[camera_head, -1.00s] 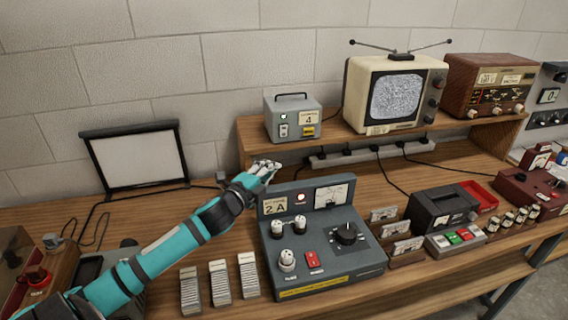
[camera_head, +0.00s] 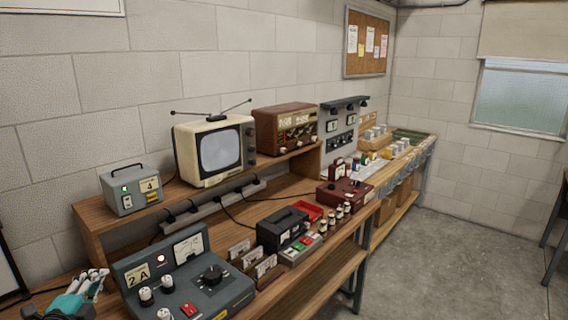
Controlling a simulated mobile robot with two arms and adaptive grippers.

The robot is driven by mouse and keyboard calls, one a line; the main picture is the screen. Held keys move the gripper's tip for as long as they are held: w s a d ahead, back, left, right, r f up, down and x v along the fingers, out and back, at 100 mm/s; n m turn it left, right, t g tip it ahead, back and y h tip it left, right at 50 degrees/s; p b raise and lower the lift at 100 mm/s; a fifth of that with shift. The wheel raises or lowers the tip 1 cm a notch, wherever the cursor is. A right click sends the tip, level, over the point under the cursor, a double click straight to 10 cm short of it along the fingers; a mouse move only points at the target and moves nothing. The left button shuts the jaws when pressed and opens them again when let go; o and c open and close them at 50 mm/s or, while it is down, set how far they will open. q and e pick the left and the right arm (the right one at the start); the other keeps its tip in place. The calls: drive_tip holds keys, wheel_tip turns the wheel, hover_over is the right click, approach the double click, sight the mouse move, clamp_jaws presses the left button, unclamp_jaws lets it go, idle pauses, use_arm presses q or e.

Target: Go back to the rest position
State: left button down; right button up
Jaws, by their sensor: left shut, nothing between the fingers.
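My left gripper (camera_head: 92,284) is at the lower left of the head view, with its light fingers closed and empty. It is just left of the grey control panel marked 2 A (camera_head: 185,276), over the bench; I cannot tell whether it touches anything. The panel has a lit red lamp, a meter and a black knob. My right gripper is not in view.
A cream television (camera_head: 214,150), a brown radio (camera_head: 286,129) and a grey box marked 4 (camera_head: 132,190) stand on the raised shelf. The wooden bench runs along the wall. Open floor (camera_head: 470,240) lies to the right.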

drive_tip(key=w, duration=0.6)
use_arm(q)
drive_tip(key=s+d+f+n+g, duration=0.45)
drive_tip(key=s+d+f, duration=0.25)
drive_tip(key=s+f, duration=0.2)
drive_tip(key=s+d+f+n+g, duration=0.4)
drive_tip(key=s+d+f+n, duration=0.25)
drive_tip(key=s+f, duration=0.3)
drive_tip(key=s+d+f+n+g+h, duration=0.1)
drive_tip(key=s+d+n+g, duration=0.2)
drive_tip(key=s, duration=0.4)
drive_tip(key=s+d+f+n+g, duration=0.1)
drive_tip(key=s+d+g, duration=0.2)
drive_tip(key=s+d, duration=0.4)
wheel_tip(320, 180, down, 29)
drive_tip(key=s+a+b, duration=0.2)
drive_tip(key=s+a+f+g+b, duration=0.1)
drive_tip(key=s+a+f+g, duration=0.1)
drive_tip(key=s+f, duration=1.4)
drive_tip(key=shift+s+a+f+m+b, duration=0.25)
drive_tip(key=shift+f+m+b, duration=0.15)
drive_tip(key=shift+f, duration=0.3)
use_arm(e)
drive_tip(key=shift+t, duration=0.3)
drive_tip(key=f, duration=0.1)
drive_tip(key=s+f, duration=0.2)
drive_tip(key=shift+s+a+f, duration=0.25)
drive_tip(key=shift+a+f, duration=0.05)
